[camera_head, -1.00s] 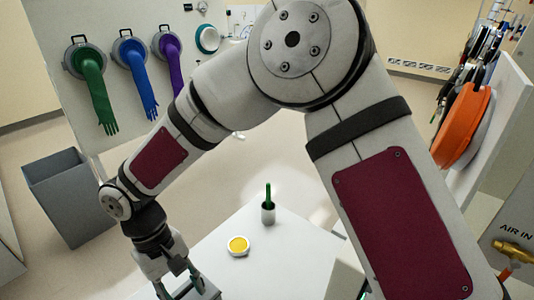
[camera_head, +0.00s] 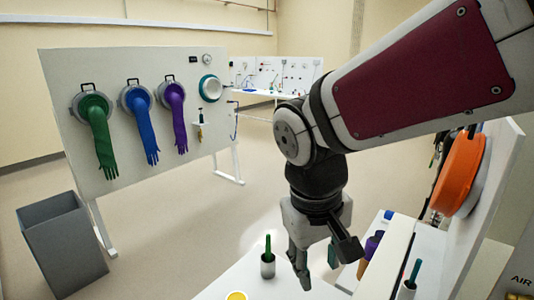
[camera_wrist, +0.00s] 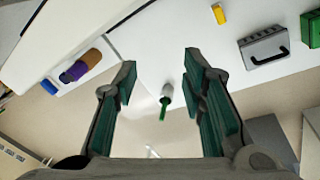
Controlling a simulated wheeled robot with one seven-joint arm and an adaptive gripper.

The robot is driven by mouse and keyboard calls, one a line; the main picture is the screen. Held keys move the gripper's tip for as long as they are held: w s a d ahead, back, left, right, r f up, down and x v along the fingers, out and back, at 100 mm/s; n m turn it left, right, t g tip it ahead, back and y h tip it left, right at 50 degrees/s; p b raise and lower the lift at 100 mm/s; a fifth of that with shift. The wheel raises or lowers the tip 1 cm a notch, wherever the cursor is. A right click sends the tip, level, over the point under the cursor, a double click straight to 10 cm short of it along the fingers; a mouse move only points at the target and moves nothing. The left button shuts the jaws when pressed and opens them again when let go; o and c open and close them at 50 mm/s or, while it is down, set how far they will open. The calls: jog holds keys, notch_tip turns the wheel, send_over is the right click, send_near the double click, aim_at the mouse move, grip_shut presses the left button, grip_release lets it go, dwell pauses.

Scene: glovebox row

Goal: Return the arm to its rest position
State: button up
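My gripper (camera_head: 318,272) hangs from my bent arm in the right half of the head view, fingers pointing down over the white table (camera_head: 215,288). In the wrist view my gripper (camera_wrist: 160,65) is open, with its green-padded fingers wide apart and nothing held.
A panel with green, blue and purple gloves (camera_head: 150,130) stands at left, a grey bin (camera_head: 62,245) before it. A purple-and-brown cylinder (camera_head: 371,247) and a second green-stick cup (camera_head: 407,291) are right of the gripper. An orange disc (camera_head: 460,172) is farther right. The floor behind is free.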

jog(key=s+d+r+m+t+y, duration=0.1)
jog(key=s+d+r+m+t, duration=0.2)
jog(key=s+d, duration=0.5)
jog(key=d+r+m, duration=0.1)
jog(key=d+r, duration=0.1)
jog(key=d, duration=0.1)
jog(key=shift+s+r+t+y, duration=0.2)
jog(key=shift+s+t+y, duration=0.1)
jog(key=shift+t, duration=0.1)
jog(key=shift+c, duration=0.6)
